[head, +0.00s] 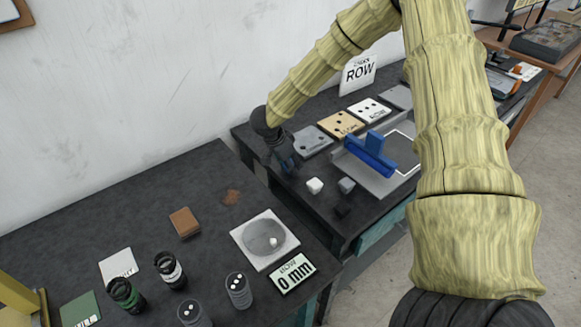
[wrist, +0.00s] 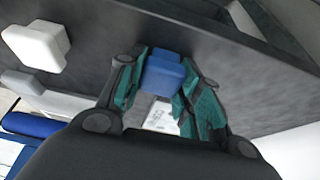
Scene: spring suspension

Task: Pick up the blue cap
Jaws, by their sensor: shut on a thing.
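The blue cap (wrist: 166,72) is a small block with a stepped top, between the teal finger pads of my gripper (wrist: 164,82) in the wrist view. Both pads press against its sides, so the gripper is shut on it. In the head view my gripper (head: 286,163) points down over the left part of the far dark table; its fingers mostly hide the cap there. I cannot tell whether the cap touches the table or hangs just above it.
A white cap (head: 315,186), a grey cap (head: 347,185) and a black cap (head: 342,211) lie right of my gripper. A blue bracket (head: 366,163) stands on a grey plate further right. Flat plates (head: 341,124) lie behind. A near table (head: 120,205) holds a round dish (head: 262,235) and several cylinders.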

